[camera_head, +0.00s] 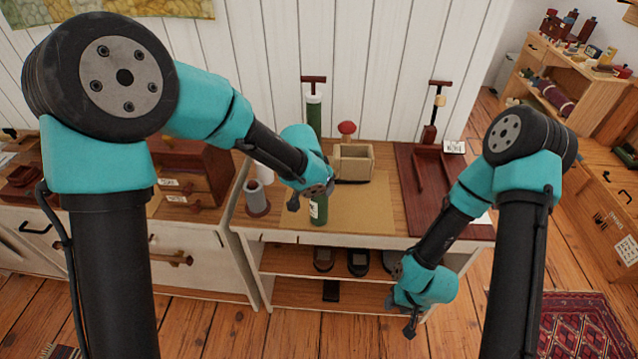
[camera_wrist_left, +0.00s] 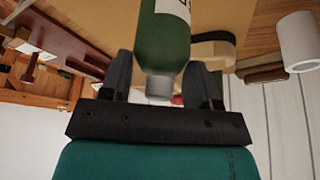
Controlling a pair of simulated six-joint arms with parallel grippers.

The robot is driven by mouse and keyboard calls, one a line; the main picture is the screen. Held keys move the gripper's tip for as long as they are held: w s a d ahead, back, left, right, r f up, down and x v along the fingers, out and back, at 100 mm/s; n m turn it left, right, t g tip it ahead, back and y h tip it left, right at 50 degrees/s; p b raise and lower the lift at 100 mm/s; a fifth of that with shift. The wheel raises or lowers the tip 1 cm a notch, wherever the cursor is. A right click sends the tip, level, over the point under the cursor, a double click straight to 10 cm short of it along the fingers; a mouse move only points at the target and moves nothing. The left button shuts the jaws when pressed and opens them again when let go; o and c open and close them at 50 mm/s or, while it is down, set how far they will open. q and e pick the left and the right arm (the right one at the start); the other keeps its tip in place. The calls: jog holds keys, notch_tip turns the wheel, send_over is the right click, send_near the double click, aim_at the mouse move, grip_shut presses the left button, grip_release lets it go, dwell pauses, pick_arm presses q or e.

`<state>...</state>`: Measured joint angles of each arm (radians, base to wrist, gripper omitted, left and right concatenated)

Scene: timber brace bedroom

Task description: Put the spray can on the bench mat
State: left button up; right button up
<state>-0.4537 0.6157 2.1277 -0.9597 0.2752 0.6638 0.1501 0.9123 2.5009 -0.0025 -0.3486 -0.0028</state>
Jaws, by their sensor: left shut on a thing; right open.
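The spray can (camera_head: 319,209) is green with a pale label and stands about upright over the front left part of the tan bench mat (camera_head: 372,215). My left gripper (camera_head: 308,196) is shut on its top end. In the left wrist view the can (camera_wrist_left: 165,38) shows with its grey cap between the two fingers (camera_wrist_left: 160,80). Whether its base touches the mat I cannot tell. My right gripper (camera_head: 410,325) is open and empty, low in front of the bench.
A wooden box (camera_head: 354,164), a red-topped knob (camera_head: 347,128) and a green pump (camera_head: 314,112) stand at the back. The mat's right part is clear.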

pick_arm(q)
jog(key=shift+f, duration=0.1)
jog(key=o, duration=1.3)
jog(key=shift+a+r, duration=0.1)
jog(key=shift+r, duration=0.4)
jog(key=v, duration=1.1)
jog(key=shift+s+a, duration=0.1)
